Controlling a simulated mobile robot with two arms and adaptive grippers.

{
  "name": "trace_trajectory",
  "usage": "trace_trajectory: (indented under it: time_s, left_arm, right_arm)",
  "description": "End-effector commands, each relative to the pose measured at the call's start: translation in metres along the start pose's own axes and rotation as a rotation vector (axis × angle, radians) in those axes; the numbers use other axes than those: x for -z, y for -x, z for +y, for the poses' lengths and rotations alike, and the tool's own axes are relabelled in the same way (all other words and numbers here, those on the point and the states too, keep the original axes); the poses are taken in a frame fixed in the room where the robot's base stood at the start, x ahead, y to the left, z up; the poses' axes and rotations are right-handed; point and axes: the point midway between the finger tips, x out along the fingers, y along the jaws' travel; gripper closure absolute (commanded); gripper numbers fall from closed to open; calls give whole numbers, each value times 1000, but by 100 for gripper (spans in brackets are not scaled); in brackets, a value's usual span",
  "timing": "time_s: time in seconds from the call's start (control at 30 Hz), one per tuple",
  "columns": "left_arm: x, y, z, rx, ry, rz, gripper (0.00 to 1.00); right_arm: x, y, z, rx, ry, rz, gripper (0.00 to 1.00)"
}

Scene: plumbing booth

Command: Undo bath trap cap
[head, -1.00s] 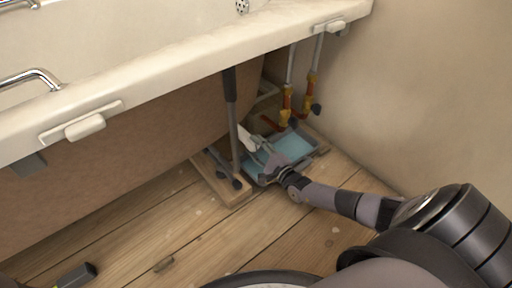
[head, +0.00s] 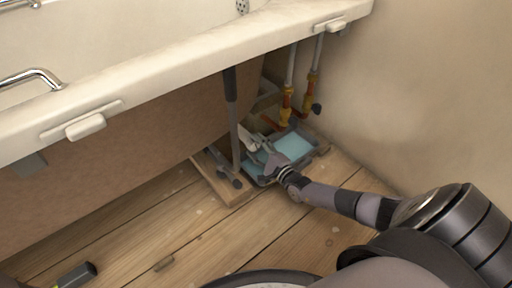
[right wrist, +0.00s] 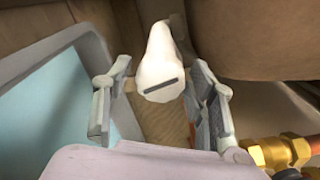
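The white bath trap (head: 247,138) is under the tub at the far corner. In the right wrist view its rounded end, the cap (right wrist: 160,88), faces the camera and shows a dark straight slot. My right gripper (head: 264,154) reaches in low over the tray from the right. In the right wrist view the right gripper (right wrist: 160,80) has its two fingers spread, one on each side of the white cap, with gaps visible between them and it. I cannot tell how far the fingertips are from it in depth.
A grey tray with a light-blue inside (head: 292,147) lies under the trap. Copper pipes with brass valves (head: 287,108) stand right of it. A dark upright leg (head: 233,120) stands on a wooden board to the left.

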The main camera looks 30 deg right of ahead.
Motion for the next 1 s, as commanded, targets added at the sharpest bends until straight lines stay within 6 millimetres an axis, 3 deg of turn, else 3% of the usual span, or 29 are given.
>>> trace_trajectory:
  time_s: [0.47,1.0]
  left_arm:
    - [-1,0,-1,4,0,-2,63]
    - [0,0,0,0,0,0,63]
  right_arm:
    - [1,7,0,0,-1,1,40]
    - [0,105,0,-2,0,0,40]
